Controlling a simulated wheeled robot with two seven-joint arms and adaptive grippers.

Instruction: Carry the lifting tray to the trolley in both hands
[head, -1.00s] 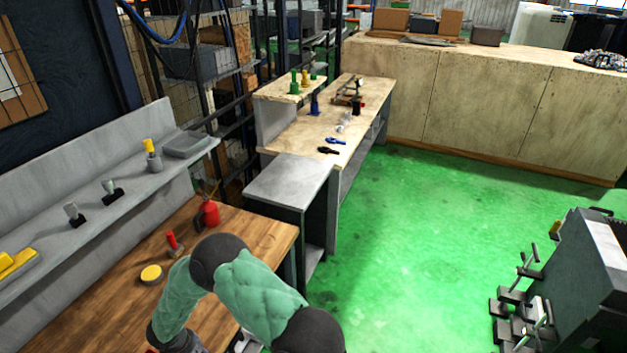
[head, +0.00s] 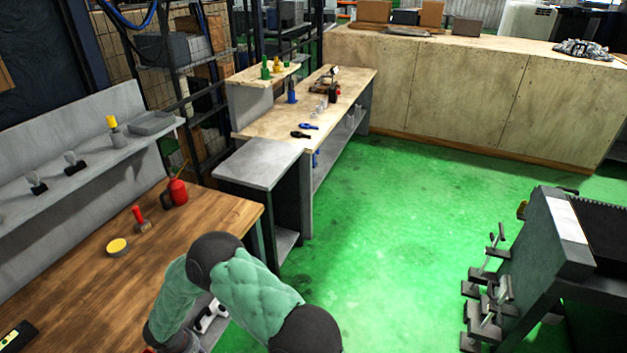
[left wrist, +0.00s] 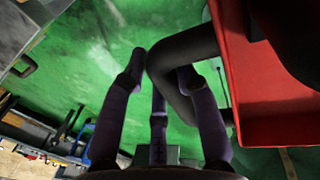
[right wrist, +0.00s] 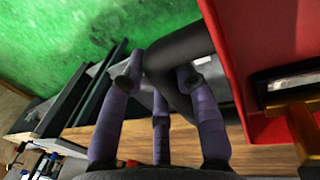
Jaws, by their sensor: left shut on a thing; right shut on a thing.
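The lifting tray is red with black tube handles. Its red side (left wrist: 245,75) shows at the right of the left wrist view and also in the right wrist view (right wrist: 232,50). My left gripper (left wrist: 160,68) has its purple fingers shut around one black handle (left wrist: 190,45). My right gripper (right wrist: 160,70) is shut around the other black handle (right wrist: 180,52). A dark shape shows inside the tray in the left wrist view, and a yellow-brown piece (right wrist: 305,130) in the right wrist view. In the head view both grippers are out of sight. I cannot identify the trolley.
A wooden bench (head: 75,290) is at the left, with a red extinguisher-like bottle (head: 175,192) and a yellow tin (head: 118,246). A grey cabinet (head: 258,165) adjoins it. A dark machine with levers (head: 560,235) stands at the right. The green floor (head: 400,230) between is clear.

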